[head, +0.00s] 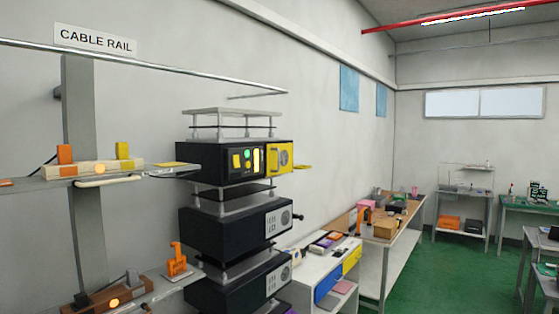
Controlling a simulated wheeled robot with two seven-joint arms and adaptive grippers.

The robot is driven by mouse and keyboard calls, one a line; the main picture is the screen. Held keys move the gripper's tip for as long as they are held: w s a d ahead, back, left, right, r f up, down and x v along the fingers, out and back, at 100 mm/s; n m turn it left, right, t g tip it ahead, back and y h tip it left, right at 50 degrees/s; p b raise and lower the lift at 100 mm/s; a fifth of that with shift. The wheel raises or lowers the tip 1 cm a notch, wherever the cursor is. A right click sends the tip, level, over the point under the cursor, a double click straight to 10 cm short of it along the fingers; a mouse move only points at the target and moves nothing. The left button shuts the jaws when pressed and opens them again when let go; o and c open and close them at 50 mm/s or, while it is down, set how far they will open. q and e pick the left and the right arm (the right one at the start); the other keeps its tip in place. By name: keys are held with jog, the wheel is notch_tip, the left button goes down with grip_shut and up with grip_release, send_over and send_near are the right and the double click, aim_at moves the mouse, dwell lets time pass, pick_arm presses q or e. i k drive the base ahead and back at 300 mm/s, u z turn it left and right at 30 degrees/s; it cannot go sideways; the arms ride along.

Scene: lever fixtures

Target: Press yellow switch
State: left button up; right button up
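A yellow upright switch (123,150) stands at the right end of a pale wooden base (88,172) on the upper wall shelf at the left. Nothing touches the yellow switch. Neither of my grippers shows in the head view.
A lower shelf holds a brown base with a lit light (113,302) and an orange lever fixture (176,260). Stacked black units (225,232) stand right of the shelves. A white cabinet (304,265) and a long bench (399,236) follow the wall. Green floor (445,262) is open at the right.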

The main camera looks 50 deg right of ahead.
aim_at(236, 161)
jog(key=z, duration=1.5)
